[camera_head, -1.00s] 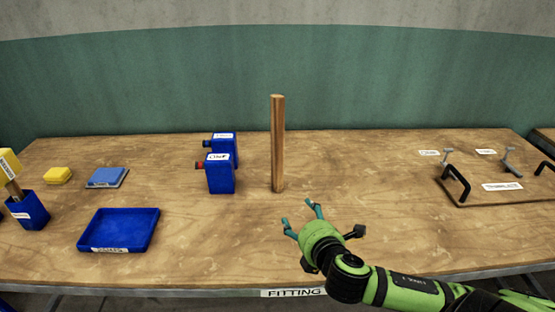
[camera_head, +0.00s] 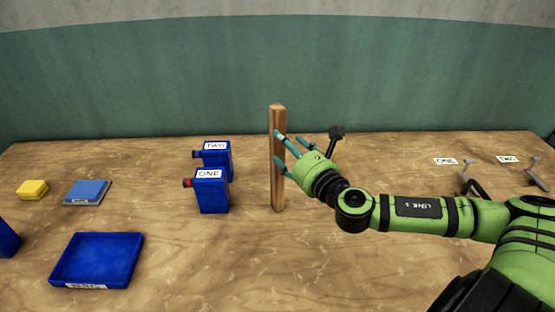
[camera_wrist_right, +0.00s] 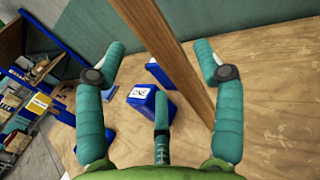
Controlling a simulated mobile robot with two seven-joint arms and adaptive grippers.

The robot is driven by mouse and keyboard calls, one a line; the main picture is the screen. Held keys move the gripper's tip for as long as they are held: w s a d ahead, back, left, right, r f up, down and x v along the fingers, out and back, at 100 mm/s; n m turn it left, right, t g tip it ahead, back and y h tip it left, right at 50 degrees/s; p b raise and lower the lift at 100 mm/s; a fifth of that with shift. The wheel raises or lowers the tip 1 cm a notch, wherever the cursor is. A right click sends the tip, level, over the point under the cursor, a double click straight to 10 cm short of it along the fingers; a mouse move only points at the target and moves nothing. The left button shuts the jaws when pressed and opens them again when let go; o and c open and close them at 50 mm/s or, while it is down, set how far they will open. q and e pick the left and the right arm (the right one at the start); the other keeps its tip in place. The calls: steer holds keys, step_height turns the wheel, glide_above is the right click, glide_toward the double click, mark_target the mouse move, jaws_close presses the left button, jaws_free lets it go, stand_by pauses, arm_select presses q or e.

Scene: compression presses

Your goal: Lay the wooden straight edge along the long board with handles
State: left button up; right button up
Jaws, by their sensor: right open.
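The wooden straight edge (camera_head: 278,190) stands upright on the table, right of the blue boxes. My right gripper (camera_head: 277,150) is open at its upper half, with teal fingers close to it. In the right wrist view the straight edge (camera_wrist_right: 168,50) runs diagonally between the spread fingers of the gripper (camera_wrist_right: 160,95); I cannot tell whether any finger touches it. The long board is mostly hidden behind my right arm; only grey clamp-like parts (camera_head: 537,178) show at the far right. My left gripper is not in view.
Blue boxes marked ONE (camera_head: 211,193) and TWO (camera_head: 215,157) stand close left of the straight edge. Small labels ONE and TWO lie at right.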

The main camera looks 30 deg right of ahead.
arm_select(q)
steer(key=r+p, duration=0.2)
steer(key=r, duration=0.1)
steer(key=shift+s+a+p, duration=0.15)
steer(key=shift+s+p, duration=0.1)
steer(key=shift+p, duration=0.15)
arm_select(e)
steer(key=w, duration=0.5)
steer(key=shift+w+r, duration=0.3)
steer(key=shift+d, duration=0.1)
steer(key=c, duration=1.1)
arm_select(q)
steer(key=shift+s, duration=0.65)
arm_select(e)
steer(key=shift+r, duration=0.1)
jaws_close()
